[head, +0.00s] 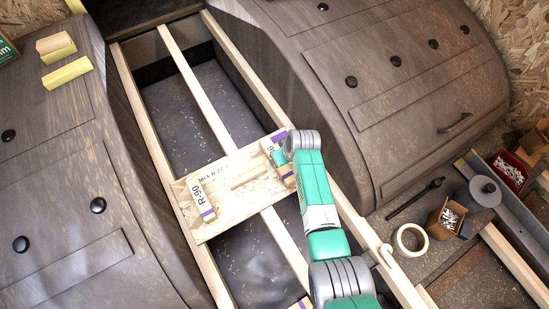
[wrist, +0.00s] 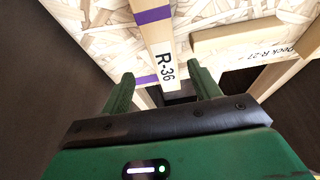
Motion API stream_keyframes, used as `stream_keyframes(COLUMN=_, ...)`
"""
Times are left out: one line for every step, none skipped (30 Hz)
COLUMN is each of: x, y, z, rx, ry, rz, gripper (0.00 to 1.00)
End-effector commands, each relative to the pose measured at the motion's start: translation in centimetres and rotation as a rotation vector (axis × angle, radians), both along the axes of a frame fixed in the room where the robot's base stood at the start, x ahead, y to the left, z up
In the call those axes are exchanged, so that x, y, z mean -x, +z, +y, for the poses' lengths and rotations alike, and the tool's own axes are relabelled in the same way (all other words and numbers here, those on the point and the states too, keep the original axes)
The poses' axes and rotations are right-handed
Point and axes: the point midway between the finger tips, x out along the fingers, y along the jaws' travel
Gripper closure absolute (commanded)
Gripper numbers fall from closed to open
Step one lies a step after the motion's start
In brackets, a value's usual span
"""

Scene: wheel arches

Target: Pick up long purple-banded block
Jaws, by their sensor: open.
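A pale wooden block marked R-36 (wrist: 162,58) with a purple band lies on the chipboard deck panel (wrist: 95,20) in the wrist view. My gripper (wrist: 162,85) is open and empty, its green fingers either side of the line of this block's near end. I cannot tell if they touch it. In the head view my gripper (head: 279,158) is over the panel's right side and partly hides the block there. Another purple-banded block, marked R-90 (head: 198,195), lies at the panel's left side.
A plain block (head: 248,177) lies mid-panel between the banded ones. The panel rests on long wooden rails over a dark well. Curved wheel arches (head: 400,80) rise on both sides. A tape roll (head: 411,238) and screw boxes sit at right. Yellowish blocks (head: 67,72) lie at upper left.

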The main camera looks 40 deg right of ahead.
Motion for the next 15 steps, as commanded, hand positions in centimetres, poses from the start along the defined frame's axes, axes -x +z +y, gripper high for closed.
stream_keyframes(x=-0.3, y=-1.2, z=0.0, rx=0.0, ry=0.001, rz=0.0, gripper=0.38)
stream_keyframes(x=-0.5, y=-1.5, z=-0.1, rx=0.0, ry=0.001, rz=0.0, gripper=0.38)
stream_keyframes(x=-0.6, y=-2.0, z=-0.1, rx=0.0, ry=0.001, rz=0.0, gripper=0.38)
stream_keyframes(x=-0.7, y=-2.0, z=-0.1, rx=0.001, ry=0.001, rz=-0.001, gripper=0.38)
stream_keyframes(x=-0.8, y=-1.9, z=-0.1, rx=0.001, ry=0.001, rz=-0.002, gripper=0.38)
stream_keyframes(x=-0.8, y=-2.0, z=-0.1, rx=0.001, ry=0.001, rz=-0.002, gripper=0.38)
stream_keyframes(x=-0.8, y=-2.4, z=0.0, rx=0.001, ry=0.001, rz=-0.001, gripper=0.38)
stream_keyframes(x=-0.9, y=-3.0, z=0.0, rx=0.001, ry=0.001, rz=-0.001, gripper=0.38)
stream_keyframes(x=-1.1, y=-4.0, z=0.1, rx=0.001, ry=0.002, rz=-0.001, gripper=0.38)
stream_keyframes(x=-1.3, y=-4.7, z=0.2, rx=0.001, ry=0.002, rz=0.0, gripper=0.38)
stream_keyframes(x=-1.4, y=-5.3, z=0.3, rx=0.001, ry=0.002, rz=-0.001, gripper=0.38)
stream_keyframes(x=-1.7, y=-5.9, z=0.3, rx=0.002, ry=0.003, rz=-0.002, gripper=0.38)
stream_keyframes(x=-1.9, y=-6.2, z=0.2, rx=0.002, ry=0.003, rz=-0.002, gripper=0.38)
stream_keyframes(x=-2.1, y=-6.4, z=0.2, rx=0.002, ry=0.003, rz=-0.002, gripper=0.38)
stream_keyframes(x=-2.2, y=-6.7, z=0.2, rx=0.001, ry=0.002, rz=-0.001, gripper=0.38)
